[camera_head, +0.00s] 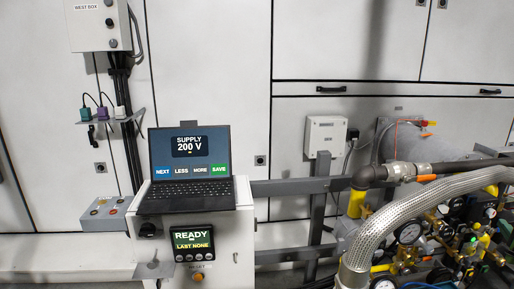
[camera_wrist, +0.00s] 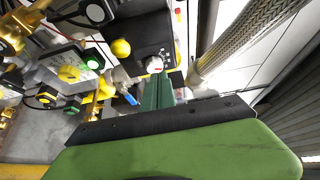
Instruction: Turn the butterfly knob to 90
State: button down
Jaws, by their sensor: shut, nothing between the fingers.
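In the wrist view my gripper (camera_wrist: 158,82) is shut and empty, its green fingers pointing up the picture. Just beyond the fingertips is a small pale round knob (camera_wrist: 155,64) on a black box (camera_wrist: 142,32), with small marks beside it. It may be the butterfly knob, but I cannot read a label or its angle. Whether the fingertips touch it I cannot tell. My gripper is not in the head view, and I cannot make out the butterfly knob there.
A yellow knob (camera_wrist: 121,48) and a lit green button (camera_wrist: 95,62) are left of the fingers. A braided hose (camera_wrist: 235,40) runs close on the right. The head view shows a laptop (camera_head: 190,165) reading SUPPLY 200 V, a READY display (camera_head: 193,241), and crowded gauges and pipes at right.

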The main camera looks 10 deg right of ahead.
aim_at(491, 213)
jog(key=w, duration=0.2)
jog(key=w+f+b, duration=0.1)
jog(key=w, duration=0.1)
jog(key=w+f, duration=0.1)
jog(key=w, duration=0.1)
jog(key=shift+w+d, duration=0.1)
jog(key=shift+d, duration=0.05)
dwell(0.3)
jog(key=shift+d, duration=0.25)
dwell(0.6)
